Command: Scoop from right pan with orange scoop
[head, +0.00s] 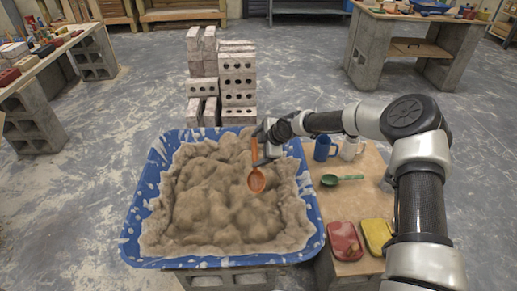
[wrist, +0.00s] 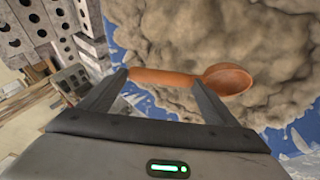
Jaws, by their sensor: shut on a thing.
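An orange scoop (head: 257,181) is held over the right part of a blue tub (head: 133,227) filled with lumpy tan mortar (head: 215,200). My gripper (head: 262,152) is shut on the scoop's handle. In the wrist view my gripper (wrist: 160,84) has the handle between its fingers, and the scoop's bowl (wrist: 229,78) sticks out to the right. The bowl looks empty and is seen over the mortar. I cannot tell whether it touches the mortar. Only one tub shows in the head view.
A wooden board (head: 350,205) right of the tub bears a green scoop (head: 342,180), a blue mug (head: 325,149), a white mug (head: 350,148), a red pouch (head: 345,240) and a yellow pouch (head: 377,236). Stacked bricks (head: 238,80) stand behind the tub.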

